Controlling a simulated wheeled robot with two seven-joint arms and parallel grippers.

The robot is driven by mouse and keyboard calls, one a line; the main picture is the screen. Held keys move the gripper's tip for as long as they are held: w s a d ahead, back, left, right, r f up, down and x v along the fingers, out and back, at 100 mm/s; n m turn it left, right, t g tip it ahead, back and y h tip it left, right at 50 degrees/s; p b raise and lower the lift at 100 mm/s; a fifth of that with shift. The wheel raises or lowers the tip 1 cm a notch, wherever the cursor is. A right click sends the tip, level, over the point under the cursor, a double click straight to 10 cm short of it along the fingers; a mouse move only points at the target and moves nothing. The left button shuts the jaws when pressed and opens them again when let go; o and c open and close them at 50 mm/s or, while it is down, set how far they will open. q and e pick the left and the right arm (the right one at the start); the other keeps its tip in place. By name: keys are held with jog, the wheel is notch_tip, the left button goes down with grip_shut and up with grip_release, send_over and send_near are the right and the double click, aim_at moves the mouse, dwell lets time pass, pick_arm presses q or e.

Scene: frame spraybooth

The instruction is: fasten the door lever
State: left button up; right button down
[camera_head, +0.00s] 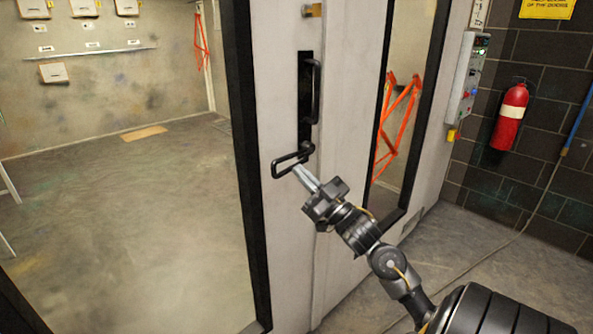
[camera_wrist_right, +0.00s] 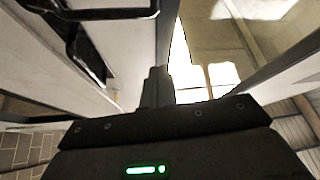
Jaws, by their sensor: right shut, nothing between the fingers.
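The door lever (camera_head: 287,160) is a black loop at the foot of a black plate on the pale door (camera_head: 276,65). It points left and slightly down from its pivot. A black upright pull handle (camera_head: 316,92) sits above it on the same plate. My right gripper (camera_head: 298,171) is shut and empty, its fingertips close by the lever's lower side; I cannot tell whether they touch it. In the right wrist view the shut fingers (camera_wrist_right: 157,86) stand in the middle, with a black looped handle (camera_wrist_right: 88,58) to their left. My left gripper is not in view.
A control box (camera_head: 467,80) and a red fire extinguisher (camera_head: 510,117) hang at the right. The booth floor (camera_head: 130,215) at left is largely clear.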

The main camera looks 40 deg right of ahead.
aim_at(280, 158)
jog(key=w+p, duration=0.1)
jog(key=w, duration=0.1)
jog(key=w+r+p, duration=0.1)
jog(key=w, duration=0.2)
jog(key=w+r+p, duration=0.1)
jog(key=w+p, duration=0.1)
jog(key=w, duration=0.1)
jog(key=shift+a, duration=0.15)
jog(key=shift+w+f, duration=0.15)
jog(key=shift+f, duration=0.7)
